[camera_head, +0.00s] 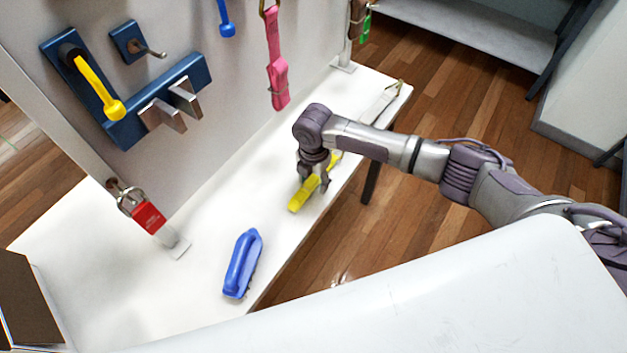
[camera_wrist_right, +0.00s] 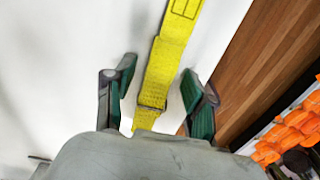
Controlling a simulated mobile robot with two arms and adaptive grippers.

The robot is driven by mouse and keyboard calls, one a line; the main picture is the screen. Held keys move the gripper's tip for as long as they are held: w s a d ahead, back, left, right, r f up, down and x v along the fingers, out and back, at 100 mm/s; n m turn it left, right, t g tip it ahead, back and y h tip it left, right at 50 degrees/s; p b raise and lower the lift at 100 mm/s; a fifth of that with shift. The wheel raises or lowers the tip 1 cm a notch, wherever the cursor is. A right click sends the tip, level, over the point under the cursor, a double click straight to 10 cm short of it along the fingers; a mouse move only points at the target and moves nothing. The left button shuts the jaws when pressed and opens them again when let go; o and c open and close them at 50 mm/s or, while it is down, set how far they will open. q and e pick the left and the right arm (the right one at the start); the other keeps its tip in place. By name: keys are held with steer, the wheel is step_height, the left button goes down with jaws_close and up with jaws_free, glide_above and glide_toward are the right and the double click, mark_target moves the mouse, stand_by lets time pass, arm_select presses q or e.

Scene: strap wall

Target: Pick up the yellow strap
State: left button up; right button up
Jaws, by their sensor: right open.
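The yellow strap (camera_head: 302,196) lies on the white shelf near its front edge, partly hidden under my right gripper in the head view. My right gripper (camera_head: 314,187) points down over the strap and is open. In the right wrist view the strap (camera_wrist_right: 160,75) runs between the two open green-padded fingers (camera_wrist_right: 154,97), with a metal buckle across it near the fingers. A gap shows on both sides, and I cannot tell how high the fingers are above the shelf. My left gripper is not in view.
A blue handle-shaped object (camera_head: 242,263) lies on the white shelf (camera_head: 205,235) in front. A pink strap (camera_head: 276,70) hangs from the wall panel, and a red padlock-like tag (camera_head: 149,217) hangs at the left. Wooden floor (camera_head: 440,110) lies beyond the shelf edge.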

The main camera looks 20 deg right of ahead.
jaws_close()
